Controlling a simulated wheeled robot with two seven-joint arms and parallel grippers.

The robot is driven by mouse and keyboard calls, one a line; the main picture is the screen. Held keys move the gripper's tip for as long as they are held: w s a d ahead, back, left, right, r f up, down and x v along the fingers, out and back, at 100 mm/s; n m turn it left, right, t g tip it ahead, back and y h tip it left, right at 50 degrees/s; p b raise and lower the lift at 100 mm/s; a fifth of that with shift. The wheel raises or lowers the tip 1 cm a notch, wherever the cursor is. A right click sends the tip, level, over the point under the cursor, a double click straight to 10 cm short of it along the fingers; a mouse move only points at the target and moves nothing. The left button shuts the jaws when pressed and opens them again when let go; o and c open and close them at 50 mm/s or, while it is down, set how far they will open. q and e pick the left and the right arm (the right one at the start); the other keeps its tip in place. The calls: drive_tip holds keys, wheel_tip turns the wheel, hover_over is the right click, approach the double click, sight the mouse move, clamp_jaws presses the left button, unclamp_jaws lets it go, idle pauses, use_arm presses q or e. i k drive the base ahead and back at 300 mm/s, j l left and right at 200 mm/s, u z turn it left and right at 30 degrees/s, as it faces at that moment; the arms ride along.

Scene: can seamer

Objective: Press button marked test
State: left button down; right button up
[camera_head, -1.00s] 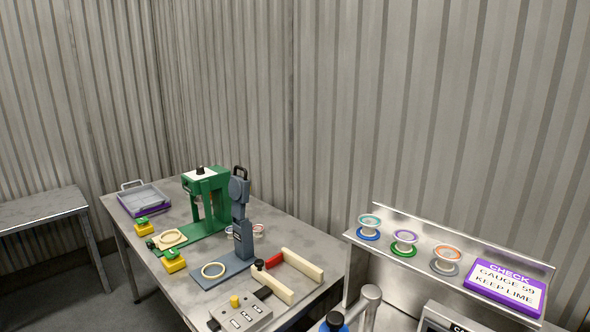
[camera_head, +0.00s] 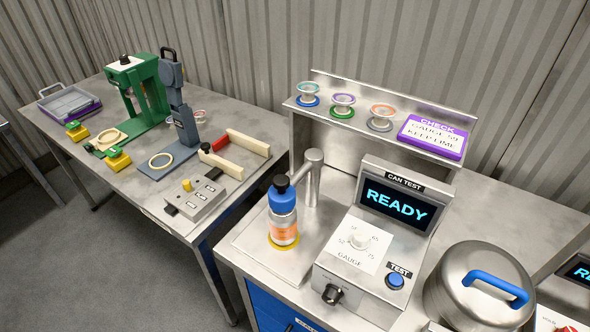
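The can test machine (camera_head: 350,285) stands on the steel counter at the lower middle right. Its round blue button (camera_head: 396,281) sits at the right of its sloped face, with a black label reading TEST just above it. Its screen (camera_head: 396,207) shows READY in cyan under a CAN TEST label. A white gauge dial (camera_head: 360,239) is left of the button, its plate marked with numbers around 50 to 75. A black knob (camera_head: 333,294) is on the front. Neither of my grippers is in view.
A blue-topped bottle (camera_head: 282,213) stands left of the machine beside a steel post. A steel lid with blue handle (camera_head: 480,285) is close on the right. A shelf (camera_head: 450,170) behind holds several spools and a purple CHECK sign (camera_head: 433,137) reading GAUGE 59, KEEP LIME.

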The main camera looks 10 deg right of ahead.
sight(396, 279)
drive_tip(key=z, duration=1)
